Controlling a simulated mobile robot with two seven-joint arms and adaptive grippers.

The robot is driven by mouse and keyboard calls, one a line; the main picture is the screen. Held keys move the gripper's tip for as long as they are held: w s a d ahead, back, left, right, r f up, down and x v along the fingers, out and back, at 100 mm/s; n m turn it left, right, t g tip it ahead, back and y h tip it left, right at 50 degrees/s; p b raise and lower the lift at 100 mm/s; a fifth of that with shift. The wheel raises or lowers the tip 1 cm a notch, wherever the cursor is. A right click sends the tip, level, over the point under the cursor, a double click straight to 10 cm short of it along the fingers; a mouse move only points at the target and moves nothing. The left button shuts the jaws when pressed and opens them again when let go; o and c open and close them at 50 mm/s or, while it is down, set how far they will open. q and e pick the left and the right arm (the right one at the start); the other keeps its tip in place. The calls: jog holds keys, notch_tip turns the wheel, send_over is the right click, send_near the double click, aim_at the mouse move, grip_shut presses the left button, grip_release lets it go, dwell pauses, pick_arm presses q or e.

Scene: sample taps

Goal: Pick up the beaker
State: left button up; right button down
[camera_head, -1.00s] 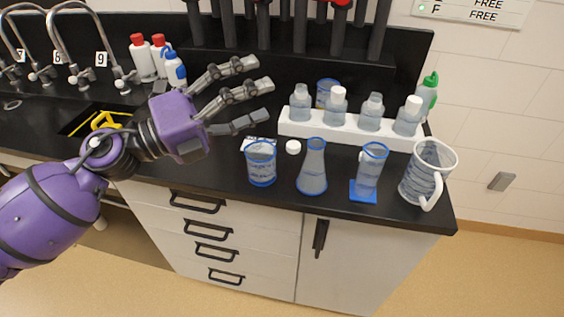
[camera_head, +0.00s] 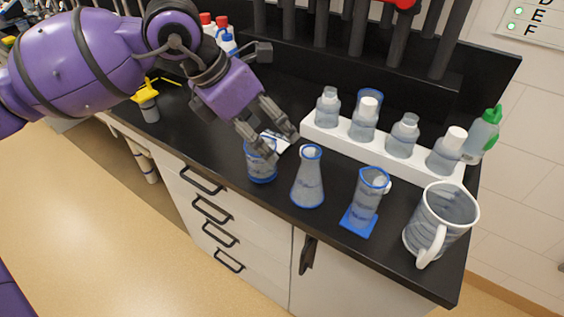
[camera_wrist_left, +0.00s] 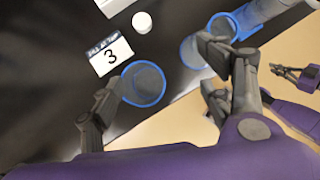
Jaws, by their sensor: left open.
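The beaker (camera_head: 262,172) is a clear cup with a blue rim and blue markings, upright near the bench's front edge. My left gripper (camera_head: 278,141) is open above and behind it, with a finger covering part of its rim in the head view. In the left wrist view the beaker (camera_wrist_left: 143,84) lies below the hand, close to a finger on its left, with other fingers (camera_wrist_left: 238,75) farther right. I cannot tell whether any finger touches it. What looks like my right gripper (camera_wrist_left: 290,73) shows small at the right edge of the wrist view; its jaw state is unclear.
A conical flask (camera_head: 308,180) stands just right of the beaker, then a cylinder on a blue base (camera_head: 358,222) and a jug (camera_head: 440,225). A white rack (camera_head: 340,138) holds several bottles behind.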

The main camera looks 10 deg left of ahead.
aim_at(261, 160)
pick_arm(q)
jog(key=shift+n+y, duration=0.3)
jog(key=shift+y, duration=0.5)
jog(key=f, duration=0.2)
jog(key=w+a+f, duration=0.1)
jog(key=f, duration=0.2)
jog(key=w+a+f, duration=0.1)
jog(key=f, duration=0.2)
jog(key=shift+p, duration=0.3)
jog(key=shift+f, duration=0.35)
jog(key=shift+c, duration=0.3)
jog(key=c, duration=1)
jog(key=shift+r, duration=0.1)
